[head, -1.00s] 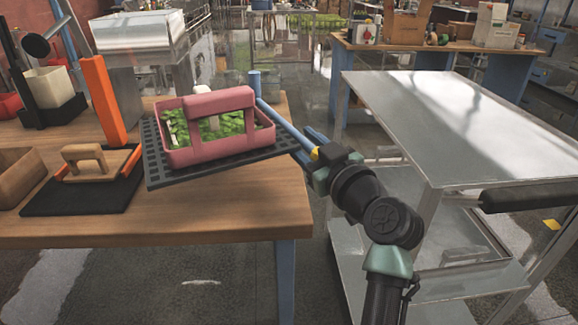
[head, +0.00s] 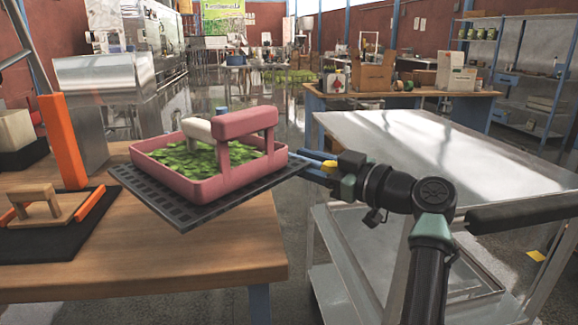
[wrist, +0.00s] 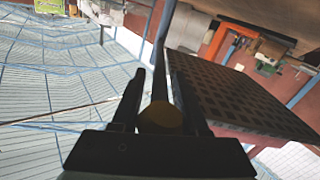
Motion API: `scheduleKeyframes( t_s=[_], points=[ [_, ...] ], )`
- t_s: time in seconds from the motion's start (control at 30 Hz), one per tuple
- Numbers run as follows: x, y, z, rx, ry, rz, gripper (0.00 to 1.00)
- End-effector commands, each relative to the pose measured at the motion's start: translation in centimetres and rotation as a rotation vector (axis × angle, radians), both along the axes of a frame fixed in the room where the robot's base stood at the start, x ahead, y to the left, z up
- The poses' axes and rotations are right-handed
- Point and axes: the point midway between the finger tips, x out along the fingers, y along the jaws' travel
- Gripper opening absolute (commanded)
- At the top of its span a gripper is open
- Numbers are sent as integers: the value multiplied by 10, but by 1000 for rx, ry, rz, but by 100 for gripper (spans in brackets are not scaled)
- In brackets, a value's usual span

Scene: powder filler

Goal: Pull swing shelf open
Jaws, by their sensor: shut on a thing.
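The swing shelf (head: 262,188) is a dark perforated plate above the wooden table, close to a blue post (head: 221,121). It sits at an angle to the table's edge. A pink basket (head: 165,172) with green leafy contents stands on it. My gripper (head: 318,168) is at the shelf's right corner. In the wrist view my gripper (wrist: 158,85) is shut around a dark blue bar (wrist: 161,58) with a yellowish end (wrist: 160,117). The shelf's plate (wrist: 235,105) lies just right of the fingers there. The exact contact is partly hidden by the fingers.
The wooden table (head: 200,268) lies under the shelf, with a black mat and wooden handled tool (head: 42,200) at left. A metal cart (head: 420,150) stands at right, close to my arm. A dark bar (head: 520,214) juts in at far right. Floor shows between table and cart.

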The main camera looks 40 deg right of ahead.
Motion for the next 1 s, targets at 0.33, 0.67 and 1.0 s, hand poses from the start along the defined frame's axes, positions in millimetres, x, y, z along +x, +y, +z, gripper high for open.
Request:
scheduleKeyframes(
  t_s=[0.33, 0.67, 1.0],
  points=[
    [0, -1, 0, 3, 0, 0, 0],
    [0, -1, 0, 1, 0, 1, 70],
    [0, -1, 19, -2, -4, 0, 70]
  ],
)
